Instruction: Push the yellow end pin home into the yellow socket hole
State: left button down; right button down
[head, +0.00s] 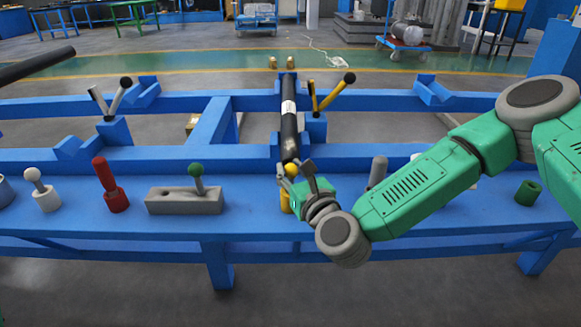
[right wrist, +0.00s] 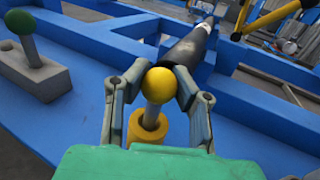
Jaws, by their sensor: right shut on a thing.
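The yellow end pin has a round yellow ball head (right wrist: 158,85) and a grey shaft (right wrist: 151,116). In the right wrist view the shaft stands in the yellow socket (right wrist: 148,130), with a length of it showing above the rim. The ball (head: 291,170) and part of the socket (head: 285,201) also show in the head view, partly covered by my right gripper (head: 294,168). My right gripper (right wrist: 160,82) is shut on the pin, one finger on each side of the ball. My left gripper is not in view.
The blue bench (head: 255,221) also carries a red pin (head: 104,174), a white pin (head: 38,188), a grey block with a green-headed pin (head: 185,201) and a green socket (head: 527,193). A long black tube (head: 288,128) lies just behind the gripper, beside yellow and black levers (head: 332,92).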

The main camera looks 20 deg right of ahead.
jog(key=shift+f, duration=0.1)
jog(key=c, duration=1.3)
grip_release()
jog(key=shift+f, duration=0.1)
jog(key=shift+s, duration=0.15)
jog(key=s, duration=0.4)
jog(key=s+d, duration=0.1)
jog(key=s, duration=0.6)
jog(key=shift+s+d, duration=0.2)
jog(key=shift+s, duration=0.1)
